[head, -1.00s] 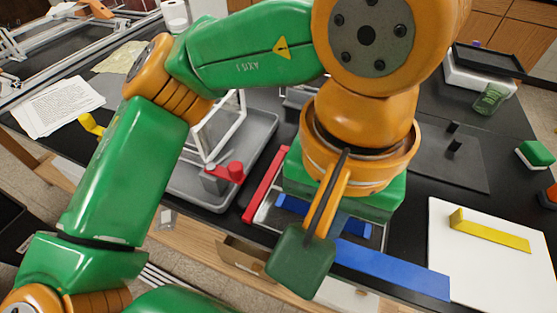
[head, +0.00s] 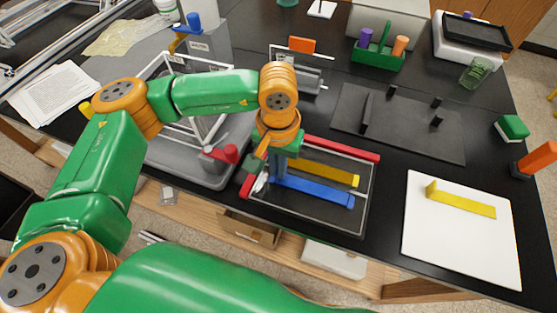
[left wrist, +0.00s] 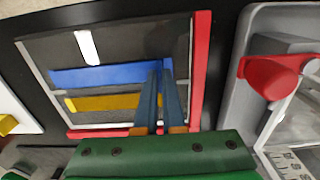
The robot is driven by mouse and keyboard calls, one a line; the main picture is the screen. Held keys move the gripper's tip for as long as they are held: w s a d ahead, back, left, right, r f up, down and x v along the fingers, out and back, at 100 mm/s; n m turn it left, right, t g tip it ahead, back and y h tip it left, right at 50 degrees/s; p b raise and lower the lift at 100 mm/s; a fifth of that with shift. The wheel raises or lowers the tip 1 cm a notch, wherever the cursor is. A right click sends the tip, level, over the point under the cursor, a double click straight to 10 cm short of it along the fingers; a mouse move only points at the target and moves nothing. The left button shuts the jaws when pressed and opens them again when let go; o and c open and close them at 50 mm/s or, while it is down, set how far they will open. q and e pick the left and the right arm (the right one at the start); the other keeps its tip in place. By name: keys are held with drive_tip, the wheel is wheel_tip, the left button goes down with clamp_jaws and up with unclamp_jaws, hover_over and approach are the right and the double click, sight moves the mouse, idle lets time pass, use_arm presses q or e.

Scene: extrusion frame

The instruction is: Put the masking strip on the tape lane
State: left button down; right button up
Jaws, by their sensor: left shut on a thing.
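A long blue strip (head: 315,190), the likely masking strip, lies along a framed panel (head: 368,200) with red edging on two sides. The strip also shows in the left wrist view (left wrist: 105,75). My left gripper (head: 278,175) points down at the strip's left end, shut on it; its fingers in the left wrist view (left wrist: 160,68) meet at that end. I cannot tell whether the strip rests on the panel or hovers just above. A yellow strip (head: 318,172) lies parallel beside it. The tape lane is not clearly marked out; the blue strip may cover it. My right gripper is not in view.
A white board (head: 455,250) with another yellow strip (head: 460,203) lies to the right. A grey tray (head: 160,168) holds a white frame and a red-handled clamp (head: 222,155). A dark plate with pegs (head: 400,125) and a green caddy (head: 378,58) stand behind.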

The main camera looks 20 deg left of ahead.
use_arm(q)
drive_tip(key=shift+f, duration=0.1)
drive_tip(key=shift+f+b, duration=0.15)
drive_tip(key=shift+b, duration=0.15)
drive_tip(key=c, duration=1)
unclamp_jaws()
drive_tip(key=shift+r+p, duration=0.5)
drive_tip(key=shift+p, duration=0.05)
wheel_tip(320, 180, up, 3)
drive_tip(key=shift+w+r+b, duration=0.1)
drive_tip(key=shift+b, duration=0.9)
wheel_tip(320, 180, up, 8)
drive_tip(key=shift+r+b, duration=0.2)
drive_tip(key=shift+b, duration=0.25)
